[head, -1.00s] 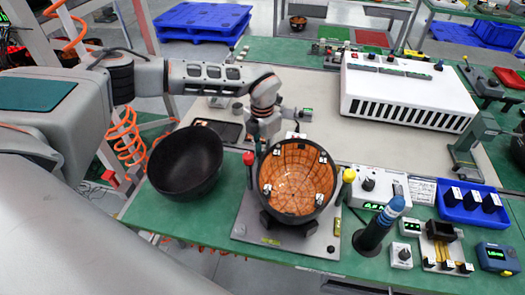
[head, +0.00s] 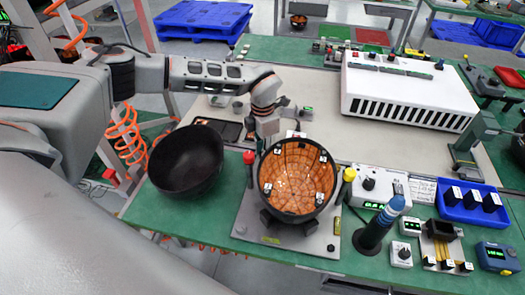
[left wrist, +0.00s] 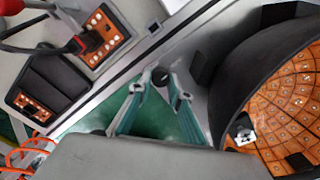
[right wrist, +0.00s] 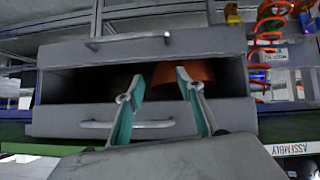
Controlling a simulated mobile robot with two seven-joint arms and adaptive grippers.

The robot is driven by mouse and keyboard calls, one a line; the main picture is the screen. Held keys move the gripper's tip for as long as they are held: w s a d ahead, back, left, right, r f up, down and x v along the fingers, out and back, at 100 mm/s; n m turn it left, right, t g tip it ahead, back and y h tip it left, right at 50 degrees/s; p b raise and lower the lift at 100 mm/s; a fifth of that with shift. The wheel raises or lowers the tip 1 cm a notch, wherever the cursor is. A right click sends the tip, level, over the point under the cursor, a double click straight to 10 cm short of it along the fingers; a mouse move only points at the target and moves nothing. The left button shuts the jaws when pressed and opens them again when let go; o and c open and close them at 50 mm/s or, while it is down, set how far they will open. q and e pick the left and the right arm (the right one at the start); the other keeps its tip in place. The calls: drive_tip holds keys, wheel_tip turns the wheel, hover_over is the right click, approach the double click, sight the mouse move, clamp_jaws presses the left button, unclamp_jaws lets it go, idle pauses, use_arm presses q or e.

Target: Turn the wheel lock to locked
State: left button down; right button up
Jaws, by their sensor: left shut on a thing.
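That bowl also shows at the right of the left wrist view (left wrist: 285,95). My right gripper (right wrist: 159,93) is open and empty, facing grey drawers.
A loose black bowl (head: 186,160) stands left of the fixture's grey plate (head: 262,238). A red-topped post (head: 249,158) and a yellow-topped post (head: 349,175) flank the fixture. A blue-topped dark tool (head: 376,230) stands at the right. Grey drawers (right wrist: 70,120) face the right gripper.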

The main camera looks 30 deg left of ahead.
use_arm(q)
drive_tip(key=c, duration=1.8)
unclamp_jaws()
drive_tip(key=shift+c, duration=0.2)
drive_tip(key=shift+r, duration=0.1)
wheel_tip(320, 180, up, 12)
